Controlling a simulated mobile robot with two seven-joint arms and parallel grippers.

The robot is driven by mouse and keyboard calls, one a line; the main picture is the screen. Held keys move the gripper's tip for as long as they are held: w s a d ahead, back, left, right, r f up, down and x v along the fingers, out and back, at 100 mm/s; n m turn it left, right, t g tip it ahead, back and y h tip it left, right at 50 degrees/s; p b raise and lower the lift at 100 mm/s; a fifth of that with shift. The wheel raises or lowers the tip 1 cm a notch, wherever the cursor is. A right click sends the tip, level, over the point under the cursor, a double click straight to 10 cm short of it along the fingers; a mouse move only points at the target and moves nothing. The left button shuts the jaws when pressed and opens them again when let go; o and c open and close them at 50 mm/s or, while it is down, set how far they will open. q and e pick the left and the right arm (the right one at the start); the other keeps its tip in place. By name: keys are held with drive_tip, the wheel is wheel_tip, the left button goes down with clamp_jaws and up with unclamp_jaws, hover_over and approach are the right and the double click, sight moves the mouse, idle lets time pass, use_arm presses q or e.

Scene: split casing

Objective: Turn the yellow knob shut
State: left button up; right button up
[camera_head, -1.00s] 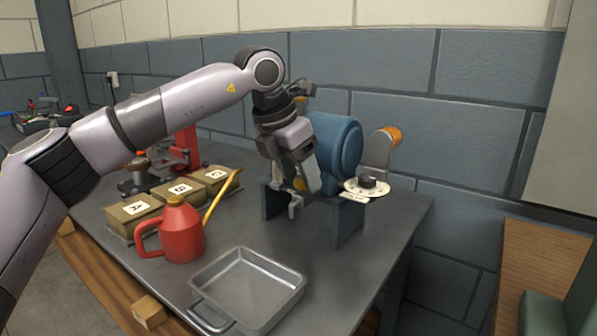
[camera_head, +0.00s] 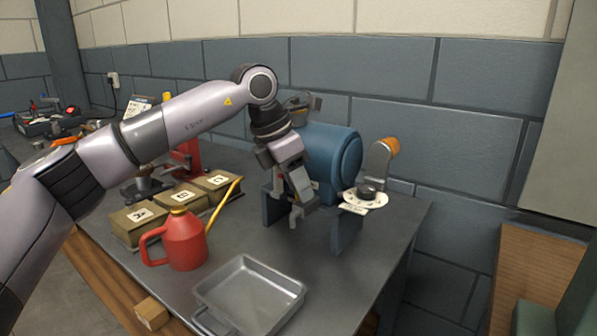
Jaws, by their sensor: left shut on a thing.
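The blue rounded casing (camera_head: 333,155) stands on dark supports on the grey bench. My left gripper (camera_head: 300,190) reaches down in front of the casing's near end, fingers pointing down. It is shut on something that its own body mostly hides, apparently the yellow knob. The knob cannot be made out now, so its turn angle cannot be told. A small grey spout-like piece (camera_head: 296,218) shows just below the fingers. My right gripper is not in view.
A metal tray (camera_head: 250,294) lies in front of the casing. A red can (camera_head: 185,243) with a yellow spout and lettered boxes (camera_head: 146,218) stand to the left. A white dial plate (camera_head: 365,202) and an orange-topped lever (camera_head: 388,150) are at right. The bench's right front is clear.

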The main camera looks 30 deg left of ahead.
use_arm(q)
drive_tip(key=m+p, duration=0.2)
drive_tip(key=m+g+h+p, duration=0.1)
drive_tip(key=shift+w+a+r+m+p, duration=0.1)
drive_tip(key=shift+w+r+m+p, duration=0.05)
drive_tip(key=shift+r+m+p, duration=0.15)
drive_tip(key=shift+f+m+p, duration=0.1)
drive_tip(key=shift+m+p, duration=0.6)
drive_tip(key=shift+w+f+m+g+p, duration=0.15)
drive_tip(key=shift+m+g+p, duration=0.45)
drive_tip(key=shift+m+p, duration=0.4)
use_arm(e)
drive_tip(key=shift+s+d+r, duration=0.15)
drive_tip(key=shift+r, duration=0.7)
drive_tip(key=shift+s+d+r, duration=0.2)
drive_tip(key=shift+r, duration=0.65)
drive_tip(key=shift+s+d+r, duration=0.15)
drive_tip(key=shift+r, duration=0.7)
use_arm(q)
drive_tip(key=o, duration=0.9)
drive_tip(key=shift+c, duration=0.2)
drive_tip(key=shift+o, duration=0.9)
drive_tip(key=shift+a+h, duration=0.1)
drive_tip(key=shift+h, duration=0.2)
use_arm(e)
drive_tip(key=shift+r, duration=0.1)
